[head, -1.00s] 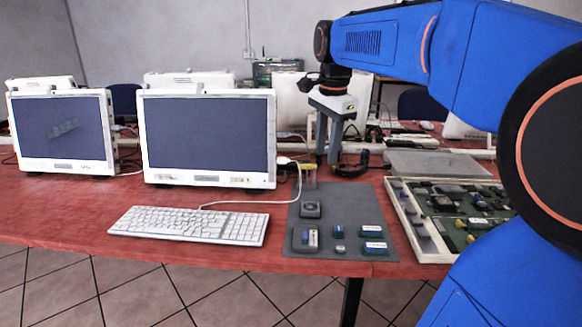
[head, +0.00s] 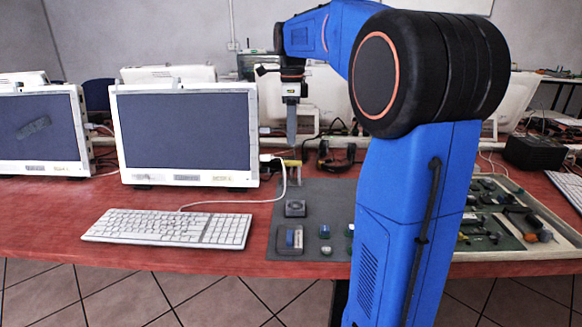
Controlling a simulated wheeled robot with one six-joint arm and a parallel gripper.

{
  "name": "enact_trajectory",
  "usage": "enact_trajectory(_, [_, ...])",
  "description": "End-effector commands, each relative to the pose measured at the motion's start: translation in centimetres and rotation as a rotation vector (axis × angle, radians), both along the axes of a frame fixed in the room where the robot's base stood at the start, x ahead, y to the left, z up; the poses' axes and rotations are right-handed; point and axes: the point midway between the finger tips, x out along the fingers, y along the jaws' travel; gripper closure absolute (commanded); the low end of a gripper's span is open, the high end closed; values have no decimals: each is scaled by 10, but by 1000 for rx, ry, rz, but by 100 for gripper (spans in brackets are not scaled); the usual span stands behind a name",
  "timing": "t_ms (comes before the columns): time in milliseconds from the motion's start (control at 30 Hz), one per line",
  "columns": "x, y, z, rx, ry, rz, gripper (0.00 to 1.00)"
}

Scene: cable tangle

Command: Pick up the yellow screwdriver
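A small yellow item (head: 291,163), which looks like the yellow screwdriver, is at the back edge of the grey mat (head: 262,243) in the head view. It is too small to make out its handle and shaft clearly. My gripper (head: 291,144) points straight down, and its tips appear just above the yellow item in the picture. I cannot tell the true gap or depth between them. The fingers overlap edge-on as one grey strip, so their opening is hidden. No held object shows.
A white keyboard (head: 168,228) and a monitor (head: 185,135) stand to the left, with a white cable (head: 283,188) running beside the mat. Black headphones (head: 336,158) lie right of my gripper. A parts tray (head: 540,212) is at the right, partly behind my arm.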

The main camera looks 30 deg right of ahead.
Motion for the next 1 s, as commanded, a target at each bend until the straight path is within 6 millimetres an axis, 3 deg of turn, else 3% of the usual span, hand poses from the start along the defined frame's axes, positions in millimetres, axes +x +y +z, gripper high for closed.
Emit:
enact_trajectory(300, [0, 0, -50, 0, 2, 1, 66])
enact_trajectory(567, [1, 0, -66, 1, 1, 1, 66])
enact_trajectory(800, [4, -2, -98, 1, 3, 1, 66])
enact_trajectory(1000, [5, -2, -112, 1, 1, 1, 66])
